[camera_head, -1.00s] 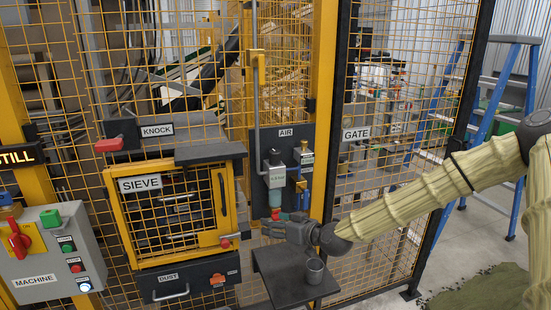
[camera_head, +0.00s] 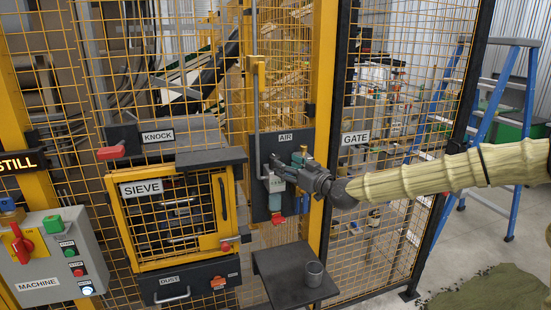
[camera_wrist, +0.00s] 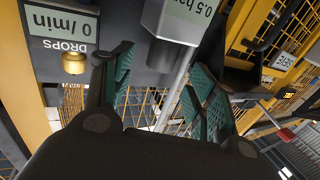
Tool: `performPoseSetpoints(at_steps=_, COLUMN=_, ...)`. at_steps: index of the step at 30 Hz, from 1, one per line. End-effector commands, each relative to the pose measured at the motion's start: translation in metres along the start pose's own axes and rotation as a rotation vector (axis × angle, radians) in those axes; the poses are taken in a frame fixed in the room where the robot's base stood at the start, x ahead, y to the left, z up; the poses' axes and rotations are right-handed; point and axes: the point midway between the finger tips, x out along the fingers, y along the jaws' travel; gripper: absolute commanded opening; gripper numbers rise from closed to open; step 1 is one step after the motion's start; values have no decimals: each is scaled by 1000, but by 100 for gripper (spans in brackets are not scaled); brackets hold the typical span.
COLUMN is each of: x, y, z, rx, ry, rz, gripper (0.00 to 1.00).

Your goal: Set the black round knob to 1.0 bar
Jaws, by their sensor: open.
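The AIR panel (camera_head: 262,208) is a dark plate on the yellow fence post. Its air unit carries a pale display (camera_head: 277,184); in the wrist view this display (camera_wrist: 199,8) reads 0.5 bar. My gripper (camera_head: 288,160) is at the upper part of this unit, pointing left, its fingers apart. I cannot tell whether the fingers touch the unit.
In the wrist view a DROPS display (camera_wrist: 64,22) reads 0/min, with a brass knob (camera_wrist: 73,62) below. A dark shelf (camera_head: 268,262) with a grey cup (camera_head: 314,273) is below my gripper. The SIEVE box (camera_head: 116,212) stands left; mesh fence surrounds the panel.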

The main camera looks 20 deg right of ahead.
Motion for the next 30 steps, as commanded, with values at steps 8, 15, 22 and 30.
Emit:
performPoseSetpoints(at_steps=8, x=31, y=-1, z=-1, rx=0, ry=-2, rz=-1, gripper=58)
performPoseSetpoints(at_steps=15, x=55, y=0, z=0, rx=1, ry=-2, rz=0, gripper=58)
performPoseSetpoints(at_steps=22, x=66, y=-1, z=0, rx=2, ry=-1, rz=-1, gripper=58)
performPoseSetpoints(at_steps=30, x=68, y=-1, z=1, rx=2, ry=0, rz=-1, gripper=58)
